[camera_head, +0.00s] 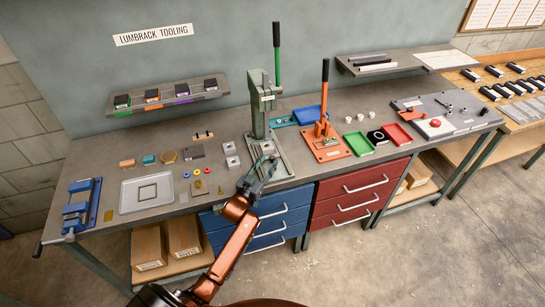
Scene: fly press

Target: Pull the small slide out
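A tall green fly press (259,105) with a green lever stands on the bench. My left gripper (264,163) is at the front of the press, over its base plate (282,171). It hides part of the plate. Its fingers are dark and small, and I cannot tell whether they are open or shut. I cannot make out the small slide for certain; it may be hidden by the gripper. My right gripper is not in view.
An orange lever press (326,150) stands to the right, with a green tray (358,144) beyond it. Metal blocks (229,148) lie left of the green press. A grey tray (146,205) and blue vise (82,207) are further left. Drawers are below.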

